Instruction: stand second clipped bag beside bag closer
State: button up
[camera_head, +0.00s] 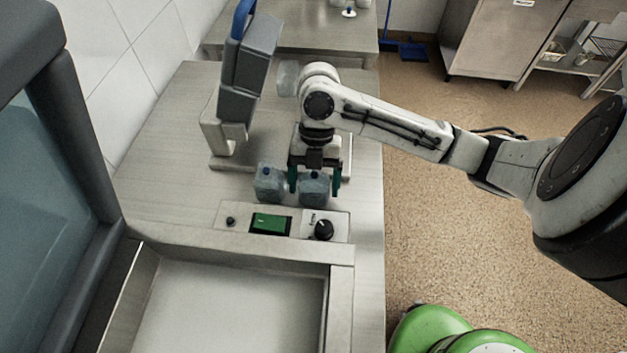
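The bag closer (247,82) is a tall dark grey machine with a blue top part, on a pale stand on the steel table. One small grey-blue clipped bag (268,187) stands upright in front of it, with a blue clip on top. A second, similar clipped bag (314,190) stands to its right, close beside it. My gripper (315,187) points down over this second bag, its green fingers spread on either side of it. Narrow gaps seem to show between fingers and bag. The left finger is between the two bags.
A control panel (283,222) with a green display and black knob lies just in front of the bags. A steel basin (235,310) is nearer. A glass-fronted cabinet (50,180) stands at left. The table ends right of my gripper.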

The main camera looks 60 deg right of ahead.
jog(key=shift+o, duration=1.1)
jog(key=shift+r, duration=0.15)
jog(key=v, duration=1.2)
jog(key=shift+b, duration=0.45)
